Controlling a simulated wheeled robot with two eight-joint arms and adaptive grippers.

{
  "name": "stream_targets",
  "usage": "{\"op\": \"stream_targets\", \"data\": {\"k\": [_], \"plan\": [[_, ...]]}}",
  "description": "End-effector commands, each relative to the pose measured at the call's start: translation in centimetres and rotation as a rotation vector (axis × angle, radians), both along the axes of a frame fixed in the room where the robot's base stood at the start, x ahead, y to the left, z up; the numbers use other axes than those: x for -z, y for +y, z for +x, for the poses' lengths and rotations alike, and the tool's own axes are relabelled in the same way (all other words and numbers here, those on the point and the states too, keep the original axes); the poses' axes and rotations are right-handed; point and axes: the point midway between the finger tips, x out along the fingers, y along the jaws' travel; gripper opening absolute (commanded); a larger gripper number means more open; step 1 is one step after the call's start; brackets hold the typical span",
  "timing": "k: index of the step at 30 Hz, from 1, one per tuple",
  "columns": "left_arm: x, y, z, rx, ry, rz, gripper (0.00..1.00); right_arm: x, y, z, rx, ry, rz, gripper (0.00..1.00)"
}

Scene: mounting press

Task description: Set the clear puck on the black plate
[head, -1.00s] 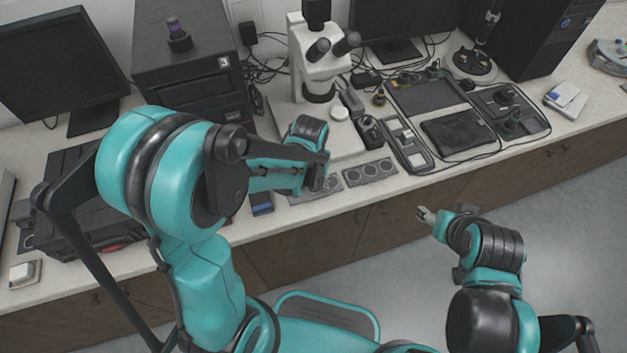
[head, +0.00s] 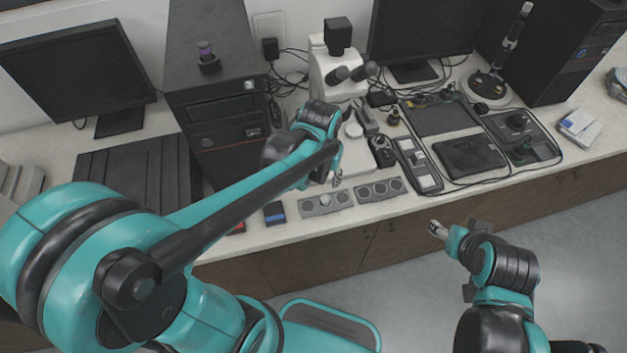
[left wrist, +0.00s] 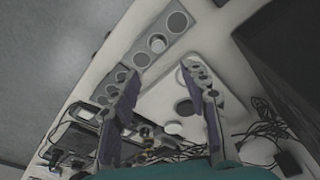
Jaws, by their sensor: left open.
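The pale, clear-looking puck (head: 325,200) sits in a round recess of the left grey holder (head: 342,198) at the bench's front edge. It also shows in the left wrist view (left wrist: 157,43), beyond my fingertips. A dark round plate (left wrist: 185,107) lies on the white microscope base (left wrist: 158,101); in the head view my left arm hides it. My left gripper (head: 336,179) is open and empty, above the front of the base and behind the puck; its two fingers (left wrist: 155,75) are spread in the wrist view. My right gripper (head: 437,230) hangs off the bench, its jaw too small to read.
A second grey holder (head: 380,190) with dark round recesses stands right of the first. The microscope (head: 337,75) rises behind the base, with a white disc (head: 354,130) near it. A remote-like panel (head: 418,166) and a blue-ended box (head: 274,212) lie nearby.

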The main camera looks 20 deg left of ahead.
Motion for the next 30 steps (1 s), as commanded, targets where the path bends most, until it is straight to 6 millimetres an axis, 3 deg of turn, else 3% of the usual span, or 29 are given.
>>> {"op": "stream_targets", "data": {"k": [7,15,30], "plan": [[-4.2,2.3,-4.2,-0.003,-0.211,-0.011,0.45,0.0,0.0,0.0,0.000,0.000,0.000,0.58],[-6.0,4.0,-7.5,-0.004,-0.417,0.000,0.45,0.0,0.0,0.0,0.000,0.000,0.000,0.58],[-5.8,4.3,-8.1,-0.003,-0.462,0.005,0.45,0.5,0.0,0.0,0.000,0.000,0.000,0.58]]}}
